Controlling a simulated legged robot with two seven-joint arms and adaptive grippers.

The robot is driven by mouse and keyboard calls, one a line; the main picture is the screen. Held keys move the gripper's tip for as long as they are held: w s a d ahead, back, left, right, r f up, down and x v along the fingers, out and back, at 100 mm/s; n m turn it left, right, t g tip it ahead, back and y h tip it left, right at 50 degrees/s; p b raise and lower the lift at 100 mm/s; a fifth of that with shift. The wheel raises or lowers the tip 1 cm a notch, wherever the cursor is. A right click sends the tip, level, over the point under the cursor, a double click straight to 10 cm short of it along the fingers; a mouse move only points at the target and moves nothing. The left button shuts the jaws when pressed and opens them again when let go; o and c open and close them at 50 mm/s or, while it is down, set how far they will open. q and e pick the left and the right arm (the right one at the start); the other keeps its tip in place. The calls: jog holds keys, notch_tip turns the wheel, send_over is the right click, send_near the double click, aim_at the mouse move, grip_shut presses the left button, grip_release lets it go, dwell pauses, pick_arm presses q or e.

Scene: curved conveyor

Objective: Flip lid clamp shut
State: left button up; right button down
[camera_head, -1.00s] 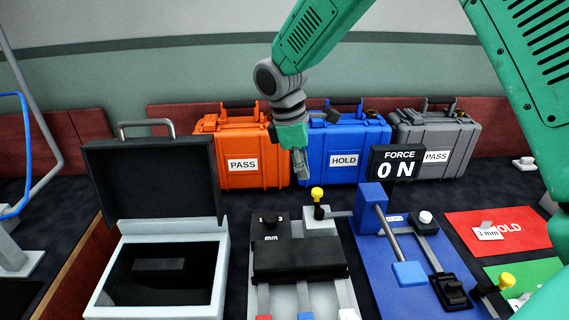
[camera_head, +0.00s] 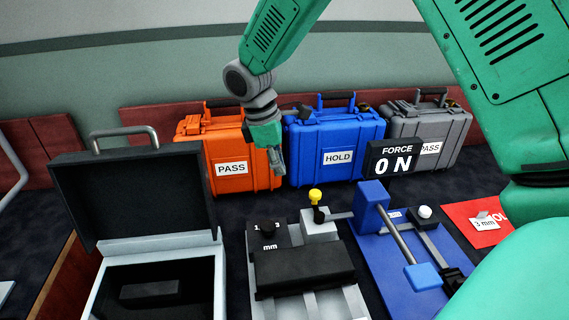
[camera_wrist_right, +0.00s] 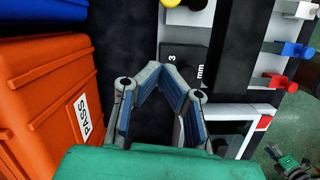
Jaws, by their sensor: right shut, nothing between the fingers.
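The grey box (camera_head: 208,270) stands at the left in the head view. Its black lid (camera_head: 135,195) with a grey handle (camera_head: 125,140) stands open and tilted back. No clamp on the box can be made out clearly. My right gripper (camera_head: 278,168) hangs in front of the orange case, right of the raised lid and apart from it. In the wrist view its fingers (camera_wrist_right: 162,75) are shut and empty. A small green and grey gripper-like part (camera_wrist_right: 291,160), probably my left gripper, shows at the lower right there; its jaws are too small to read.
Orange (camera_head: 245,150), blue (camera_head: 335,140) and grey (camera_head: 440,130) cases line the back. A black gauge fixture (camera_head: 303,268) with a yellow knob (camera_head: 315,196) stands right of the box. A blue lever fixture (camera_head: 385,265) and force display (camera_head: 394,160) are farther right.

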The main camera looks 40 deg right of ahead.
jog(key=w+a+x, duration=0.1)
jog(key=x, duration=0.5)
pick_arm(q)
notch_tip(320, 180, up, 14)
jog(key=p, duration=1.4)
jog(key=shift+r+p, duration=0.15)
jog(key=shift+p, duration=0.15)
pick_arm(e)
jog(key=s+d+m+y, duration=0.3)
jog(key=s+d+m, duration=0.6)
jog(key=m, duration=0.9)
jog(key=shift+d+f+g+y, duration=0.3)
jog(key=shift+d+f+y, duration=0.1)
jog(key=shift+d, duration=0.3)
pick_arm(q)
jog(key=shift+a, duration=0.1)
pick_arm(e)
jog(key=shift+m, duration=0.3)
